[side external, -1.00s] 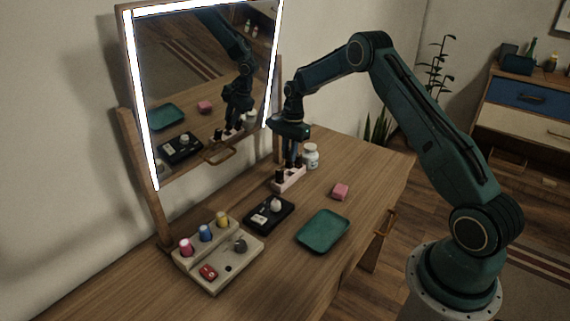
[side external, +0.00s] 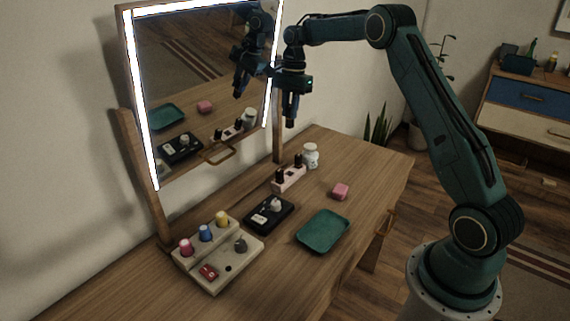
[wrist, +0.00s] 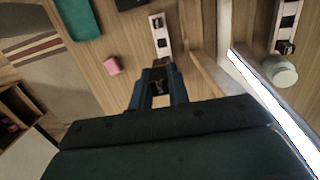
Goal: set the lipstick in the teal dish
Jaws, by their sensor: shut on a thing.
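My gripper (side external: 290,116) is raised well above the pale pink lipstick holder (side external: 287,183), near the mirror's right edge. It is shut on a small dark thing, seemingly a lipstick, mostly hidden by the fingers; in the wrist view the lipstick (wrist: 158,87) shows between them. Two dark lipsticks stand in the holder, one at the near end (side external: 280,175) and one at the far end (side external: 298,160). The teal dish (side external: 322,231) lies empty on the table, right of and nearer than the holder. Its edge also shows in the wrist view (wrist: 80,19).
A black tray (side external: 262,222) with a small whitish item lies left of the dish. A pink block (side external: 340,191) lies behind the dish. A white jar (side external: 311,155) stands beyond the holder. A beige organizer (side external: 217,262) is front left. The lit mirror (side external: 200,85) stands behind.

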